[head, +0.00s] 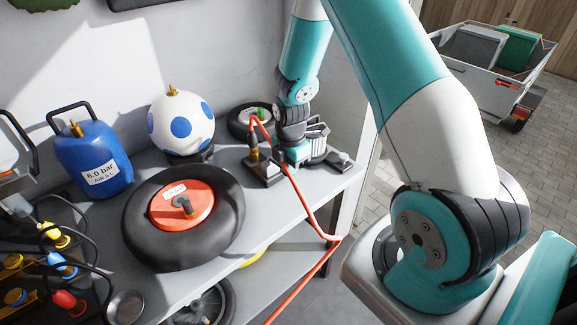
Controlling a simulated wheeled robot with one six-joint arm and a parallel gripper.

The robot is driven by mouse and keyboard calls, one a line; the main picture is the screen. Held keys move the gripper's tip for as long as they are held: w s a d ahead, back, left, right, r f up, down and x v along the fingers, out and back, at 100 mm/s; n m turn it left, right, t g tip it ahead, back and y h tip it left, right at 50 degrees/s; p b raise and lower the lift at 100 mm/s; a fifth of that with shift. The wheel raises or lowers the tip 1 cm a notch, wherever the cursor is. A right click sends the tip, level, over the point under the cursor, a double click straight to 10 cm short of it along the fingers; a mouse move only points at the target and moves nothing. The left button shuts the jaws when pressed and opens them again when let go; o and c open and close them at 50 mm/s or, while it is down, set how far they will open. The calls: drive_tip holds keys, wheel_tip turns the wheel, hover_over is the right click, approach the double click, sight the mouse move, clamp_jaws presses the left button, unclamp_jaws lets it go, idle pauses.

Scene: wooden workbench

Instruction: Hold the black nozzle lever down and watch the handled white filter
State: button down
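My gripper (303,152) is low over the back right end of the grey bench. Its fingers are too small and overlapped to tell whether they are open or shut, or touching anything. Just left of it a black and brass nozzle-like fitting (254,148) stands upright on a dark block, with a red hose beside it. I cannot make out a black lever on it.
On the bench (328,187) stand a blue canister (95,150) marked 6.0 bar, a blue-spotted white ball (180,110), a large tyre (143,232) around a red disc (181,216), and a small wheel (238,121). The red hose (306,205) hangs over the front edge. Coloured fittings crowd the left.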

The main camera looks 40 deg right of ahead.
drive_tip(key=shift+r, duration=0.3)
wheel_tip(320, 180, up, 5)
drive_tip(key=p, duration=0.4)
drive_tip(key=shift+f, duration=0.1)
wheel_tip(320, 180, up, 9)
drive_tip(key=b, duration=0.3)
drive_tip(key=shift+s, duration=0.3)
idle(0.5)
